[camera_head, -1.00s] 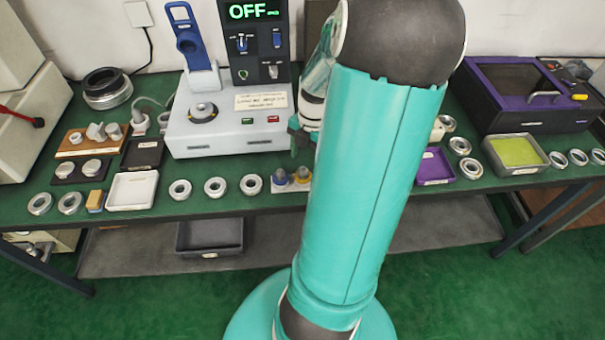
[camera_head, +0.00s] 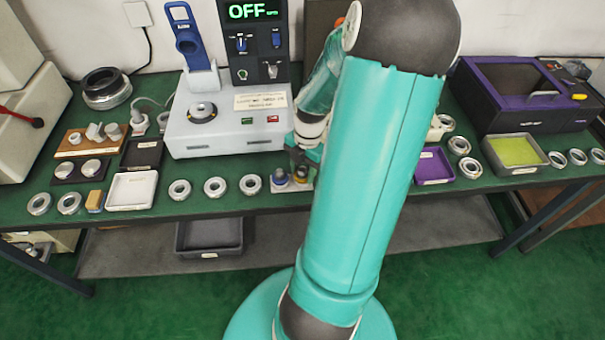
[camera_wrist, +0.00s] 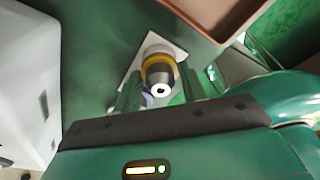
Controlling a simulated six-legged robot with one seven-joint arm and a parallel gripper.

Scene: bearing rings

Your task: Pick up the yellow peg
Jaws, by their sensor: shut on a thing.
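The yellow peg (camera_wrist: 157,62) stands in a small white holder (camera_wrist: 178,50) in the wrist view, with a yellow collar and a dark upper part with a pale round end. In the head view the yellow peg (camera_head: 301,174) is partly covered by my gripper (camera_head: 302,158). In the wrist view my gripper (camera_wrist: 160,88) has one finger on each side of the peg's dark upper part and is shut on it. A blue peg (camera_head: 280,177) stands just left of it in the same holder. I cannot tell whether the yellow peg has left its seat.
A white machine (camera_head: 225,132) with an OFF display stands behind the pegs. Metal rings (camera_head: 215,187) lie in a row to the left. A purple tray (camera_head: 433,168) and a yellow-green tray (camera_head: 515,152) are to the right.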

